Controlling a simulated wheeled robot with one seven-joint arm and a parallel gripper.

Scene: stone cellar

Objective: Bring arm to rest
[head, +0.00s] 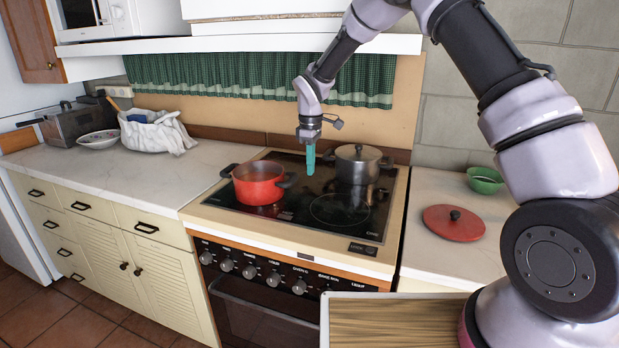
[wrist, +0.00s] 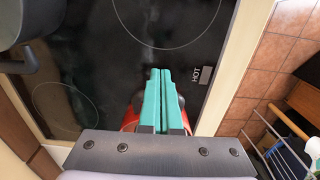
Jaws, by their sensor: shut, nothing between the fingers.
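My gripper (head: 310,158) has teal fingers and hangs pointing down above the black glass cooktop, between the red pot and the steel pot. In the wrist view its two fingers (wrist: 167,100) lie together with nothing between them. My arm reaches in from the right side of the head view and arches over the stove.
An open red pot (head: 259,187) stands at the cooktop's front left, and a lidded steel pot (head: 357,165) at its back right. A red lid (head: 453,223) and a green bowl (head: 485,180) lie on the right counter. A white shelf (head: 236,44) overhangs behind.

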